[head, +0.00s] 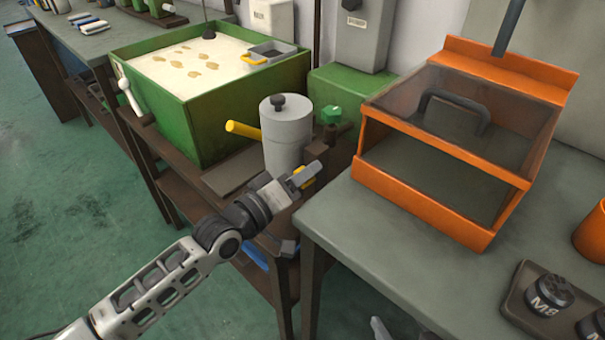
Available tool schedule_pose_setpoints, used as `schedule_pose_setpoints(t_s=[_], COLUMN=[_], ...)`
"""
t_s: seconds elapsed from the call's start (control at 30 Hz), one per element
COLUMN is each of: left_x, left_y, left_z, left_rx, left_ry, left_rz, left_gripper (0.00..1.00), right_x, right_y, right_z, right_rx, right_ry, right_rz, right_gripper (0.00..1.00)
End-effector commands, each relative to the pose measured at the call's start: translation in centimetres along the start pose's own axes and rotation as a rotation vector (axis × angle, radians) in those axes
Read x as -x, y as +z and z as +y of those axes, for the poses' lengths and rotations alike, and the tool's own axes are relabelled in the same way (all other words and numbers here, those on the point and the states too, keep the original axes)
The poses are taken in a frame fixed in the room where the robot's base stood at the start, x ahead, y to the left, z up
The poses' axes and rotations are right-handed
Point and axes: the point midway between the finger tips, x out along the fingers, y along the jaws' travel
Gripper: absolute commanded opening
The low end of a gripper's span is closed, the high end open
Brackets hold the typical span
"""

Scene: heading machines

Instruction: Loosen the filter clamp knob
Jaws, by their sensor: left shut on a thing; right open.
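The filter is a grey upright cylinder (287,135) with a small black knob (278,101) on its lid. It stands on a brown stand beside the green tank. My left gripper (306,176) is at the lower front right of the cylinder, shut on a small yellow part, the filter clamp knob (301,178). The fingers cover most of that knob, so its shape is hidden. My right gripper cannot be made out in this view; only a small pale piece shows at the bottom edge.
A yellow lever (243,130) sticks out left of the filter. The green tank (158,127) of pale liquid stands behind left. An orange box (423,205) with a dark handled lid stands on the grey table (375,250) at right.

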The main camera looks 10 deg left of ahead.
Motion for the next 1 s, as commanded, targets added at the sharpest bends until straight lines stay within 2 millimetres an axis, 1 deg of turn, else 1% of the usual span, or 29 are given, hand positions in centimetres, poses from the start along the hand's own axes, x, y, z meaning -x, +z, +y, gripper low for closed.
schedule_pose_setpoints(t_s=[0.07, 0.1, 0.17, 0.2, 0.47, 0.57, 0.67, 0.77, 1.0], left_x=[0.0, 0.0, 0.0, 0.0, 0.1, 0.7, 2.1, 4.2, 10.2], left_y=[0.0, 0.0, 0.0, 0.0, 0.0, 0.0, 0.1, 0.1, 0.2], left_z=[-0.1, -0.1, -0.1, -0.1, -0.1, -0.1, -0.1, -0.2, -0.2], left_rx=[0.000, 0.000, 0.001, 0.001, 0.001, 0.002, 0.002, 0.001, 0.000], left_ry=[-0.002, -0.002, -0.002, -0.001, -0.001, -0.002, -0.003, -0.005, -0.006], left_rz=[0.000, 0.000, 0.000, 0.000, 0.000, 0.000, -0.002, -0.003, -0.006], left_gripper=[0.12, 0.38, 0.54, 0.57, 0.57, 0.57, 0.57, 0.57, 0.57], right_x=[0.0, 0.0, 0.0, 0.0, 0.0, 0.1, 0.1, 0.1, 0.1], right_y=[-0.1, -0.1, -0.1, -0.1, -0.1, -0.2, -0.3, -0.3, -0.3], right_z=[0.0, 0.0, 0.0, 0.0, 0.0, 0.0, 0.0, 0.0, -0.1], right_rx=[0.000, 0.000, 0.000, 0.000, 0.000, 0.000, 0.000, 0.000, -0.001], right_ry=[0.000, 0.000, 0.000, 0.000, 0.000, 0.000, 0.000, 0.000, 0.000], right_rz=[0.001, 0.001, 0.002, 0.002, 0.003, 0.003, 0.003, 0.003, 0.002], right_gripper=[0.67, 0.67, 0.67, 0.67, 0.67, 0.67, 0.67, 0.67, 0.67])
